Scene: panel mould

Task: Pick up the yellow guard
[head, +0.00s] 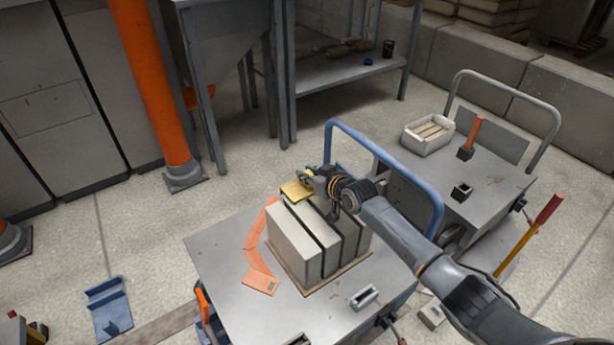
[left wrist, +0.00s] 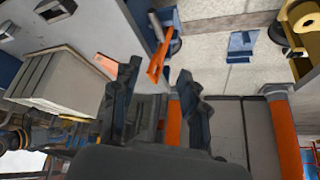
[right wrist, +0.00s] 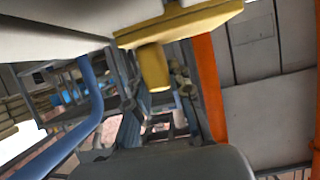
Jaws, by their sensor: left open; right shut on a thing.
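The yellow guard (head: 296,190) shows at the far end of the upright grey panels in the head view. My right gripper (head: 309,178) is shut on it. In the right wrist view the yellow guard (right wrist: 180,22) spans the top, and its short round stub (right wrist: 153,68) hangs down between the fingers of my right gripper (right wrist: 158,92). Whether the guard touches the panels is unclear. My left gripper (left wrist: 155,84) is open and empty in its wrist view, and it is outside the head view.
Several grey panels (head: 294,240) stand on a cart (head: 218,247) with a blue handle (head: 400,160). An orange angled strip (head: 256,241) lies beside them. A second cart (head: 495,200) carries a white tray (head: 405,137). A blue bracket (head: 109,308) lies on the floor.

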